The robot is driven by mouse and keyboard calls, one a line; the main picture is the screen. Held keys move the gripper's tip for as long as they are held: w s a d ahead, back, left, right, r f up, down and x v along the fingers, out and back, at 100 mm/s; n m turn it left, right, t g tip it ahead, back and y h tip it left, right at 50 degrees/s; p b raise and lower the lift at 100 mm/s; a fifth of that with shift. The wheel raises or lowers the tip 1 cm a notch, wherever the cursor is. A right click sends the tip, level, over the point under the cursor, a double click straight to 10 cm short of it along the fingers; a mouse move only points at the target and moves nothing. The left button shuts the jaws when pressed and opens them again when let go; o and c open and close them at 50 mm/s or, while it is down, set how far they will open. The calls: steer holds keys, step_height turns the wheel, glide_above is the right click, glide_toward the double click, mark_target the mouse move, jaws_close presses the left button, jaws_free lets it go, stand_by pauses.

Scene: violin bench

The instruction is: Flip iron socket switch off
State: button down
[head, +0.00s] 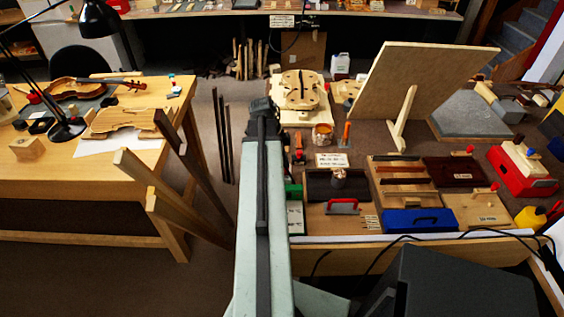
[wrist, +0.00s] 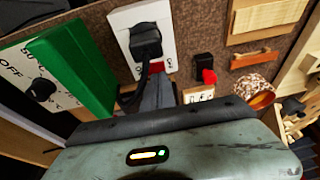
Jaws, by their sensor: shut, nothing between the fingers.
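A white wall-type socket plate (wrist: 128,17) shows at the top of the wrist view, with a black plug (wrist: 145,40) in it and its cable running down. A small red rocker switch (wrist: 157,67) sits at the plate's lower edge; its tilt is too small to tell. My gripper (wrist: 158,82) is shut and empty, its grey fingers pointing up at the switch and close below it. Whether they touch it I cannot tell. In the head view my gripper (head: 262,106) is seen from behind, and the socket is not visible, apparently hidden by my arm.
A green box (wrist: 72,65) beside a dial (wrist: 40,89) marked OFF stands left of the socket. A black block with a red knob (wrist: 208,75) and a round pot (wrist: 260,93) are to the right. In the head view, a blue box (head: 420,220) and tools crowd the right bench.

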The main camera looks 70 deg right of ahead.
steer(key=shift+f, duration=0.65)
steer(key=shift+w+d+f+b, duration=0.15)
steer(key=shift+f+b, duration=0.15)
steer(key=shift+b, duration=0.15)
steer(key=shift+r, duration=0.15)
